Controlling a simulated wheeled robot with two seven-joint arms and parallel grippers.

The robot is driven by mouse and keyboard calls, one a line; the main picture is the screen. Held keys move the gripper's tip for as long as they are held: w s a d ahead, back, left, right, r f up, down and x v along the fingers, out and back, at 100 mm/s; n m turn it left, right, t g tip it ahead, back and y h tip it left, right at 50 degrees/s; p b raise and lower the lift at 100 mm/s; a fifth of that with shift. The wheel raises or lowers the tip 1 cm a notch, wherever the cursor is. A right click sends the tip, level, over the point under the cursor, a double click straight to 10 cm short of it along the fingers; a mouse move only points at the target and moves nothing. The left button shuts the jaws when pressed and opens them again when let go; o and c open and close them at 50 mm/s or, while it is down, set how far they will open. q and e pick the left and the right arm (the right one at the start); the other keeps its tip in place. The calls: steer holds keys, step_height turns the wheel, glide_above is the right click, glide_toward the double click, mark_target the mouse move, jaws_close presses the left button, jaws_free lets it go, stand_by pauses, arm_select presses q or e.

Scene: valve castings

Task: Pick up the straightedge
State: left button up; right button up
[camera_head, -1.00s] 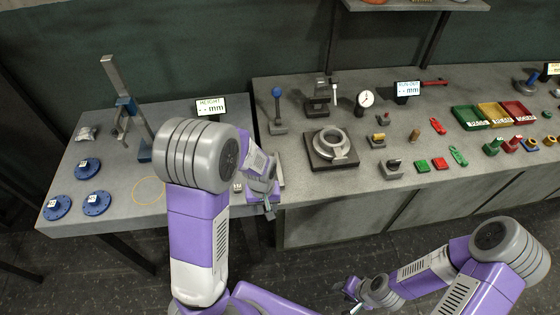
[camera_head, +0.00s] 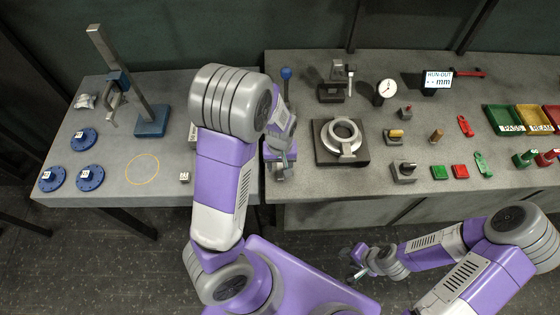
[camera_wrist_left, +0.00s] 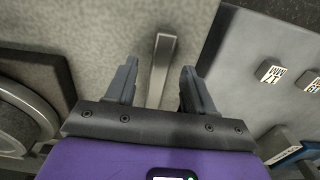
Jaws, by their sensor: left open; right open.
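The straightedge, a narrow light-grey metal bar (camera_wrist_left: 161,66), lies on the bench top in the left wrist view. Its near end runs down between the two fingers of my left gripper (camera_wrist_left: 158,76), which are open and stand apart on either side of it. In the head view my left gripper (camera_head: 280,173) is over the left front edge of the right bench, and my arm hides the bar there. My right gripper (camera_head: 357,266) is open and empty, low in front of the bench over the floor.
A round casting on a dark square plate (camera_head: 326,158) stands just right of my left gripper. A blue-knobbed post (camera_head: 287,74) is behind it. The left table (camera_head: 115,185) holds blue flanges (camera_head: 90,178) and a height gauge (camera_head: 151,122). A dark gap separates the benches.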

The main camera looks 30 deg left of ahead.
arm_select(q)
steer(key=shift+f, duration=0.85)
jaws_close()
steer(key=shift+w+r, duration=0.1)
